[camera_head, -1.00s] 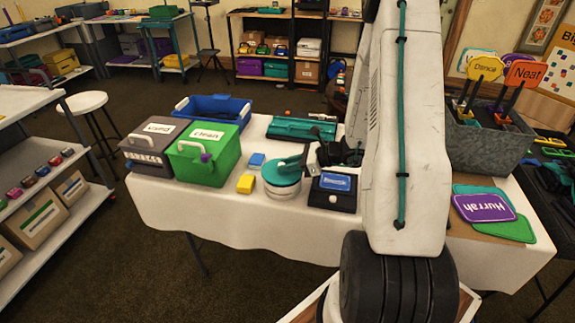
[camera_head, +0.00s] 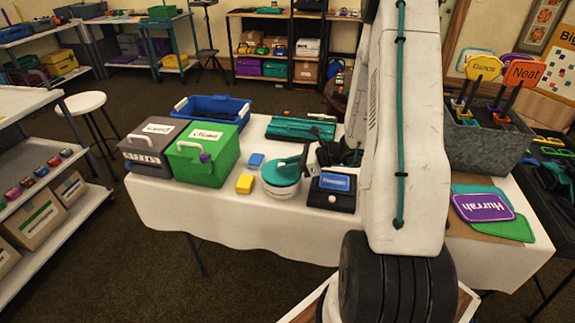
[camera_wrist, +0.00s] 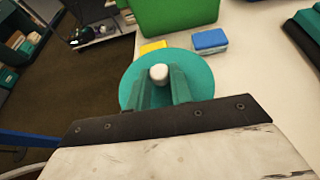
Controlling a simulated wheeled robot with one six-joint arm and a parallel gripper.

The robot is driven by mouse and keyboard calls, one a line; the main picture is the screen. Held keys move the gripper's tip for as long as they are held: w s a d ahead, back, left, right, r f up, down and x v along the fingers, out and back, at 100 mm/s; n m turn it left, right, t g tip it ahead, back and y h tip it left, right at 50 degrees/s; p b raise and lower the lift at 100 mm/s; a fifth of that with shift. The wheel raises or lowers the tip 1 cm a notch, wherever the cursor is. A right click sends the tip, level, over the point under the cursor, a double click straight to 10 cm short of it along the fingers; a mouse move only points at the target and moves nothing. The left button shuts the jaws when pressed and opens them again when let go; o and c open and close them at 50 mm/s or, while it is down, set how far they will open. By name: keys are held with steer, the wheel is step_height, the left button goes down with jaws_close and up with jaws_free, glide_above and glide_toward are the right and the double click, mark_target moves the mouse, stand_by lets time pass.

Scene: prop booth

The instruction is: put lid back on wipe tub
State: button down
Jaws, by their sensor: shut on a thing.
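The wipe tub (camera_head: 283,190) is a squat white tub on the white-covered table, near its front edge. The teal round lid (camera_head: 281,173) is over the top of the tub; I cannot tell whether it is fully seated. In the wrist view the lid (camera_wrist: 192,70) lies under my gripper (camera_wrist: 161,80), whose teal fingers are shut on the pale knob (camera_wrist: 158,72) at its middle. My gripper (camera_head: 298,163) reaches in from the right in the head view. The tub itself is hidden by the lid in the wrist view.
A green box labelled "clean" (camera_head: 205,160) and a grey box (camera_head: 146,160) stand left. A yellow block (camera_head: 245,184) and a blue block (camera_head: 256,160) lie beside the tub. A teal case (camera_head: 298,128) lies behind.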

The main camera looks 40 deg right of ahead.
steer(key=shift+f, duration=0.1)
stand_by(0.7)
steer(key=c, duration=0.7)
jaws_free()
steer(key=shift+r, duration=3.5)
jaws_close()
steer(key=shift+f, duration=0.15)
